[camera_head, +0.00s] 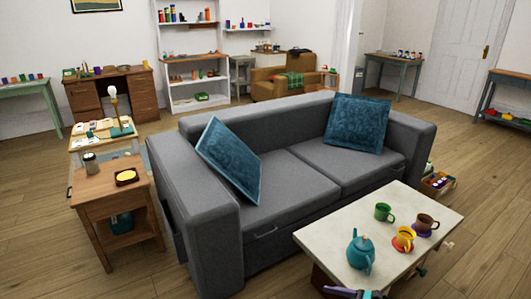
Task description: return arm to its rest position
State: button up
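My gripper (358,293) shows only as a small dark shape at the bottom edge of the head view, in front of the near edge of the coffee table (345,225). Most of my arm is out of frame or hidden. The fingers are too small and cut off to tell whether they are open or shut, or whether they hold anything. A teal teapot (361,250) stands on the table just above this dark shape in the picture.
A green mug (383,212), an orange cup (403,240) and a brown mug (425,223) stand on the coffee table. A grey sofa (290,150) is behind it. A wooden side table (90,190) stands at left. Wooden floor (485,200) is open at right.

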jog(key=s+a+f+n+g+h+p, duration=0.25)
jog(key=s+a+n+g+p, duration=0.2)
jog(key=s+a, duration=0.35)
jog(key=s+a+f+n+g+h+p, duration=0.1)
jog(key=s+a+f+n+g+p, duration=0.2)
jog(key=s+a+n+g, duration=0.4)
jog(key=s+d+f+n+h+p, duration=0.3)
jog(key=s+d+f+n+h, duration=0.2)
jog(key=s+d+n+h, duration=0.4)
jog(key=s+d+n, duration=0.1)
jog(key=s+n, duration=0.1)
jog(key=n, duration=0.2)
jog(key=shift+d+n+g, duration=0.35)
jog(key=shift+d, duration=0.05)
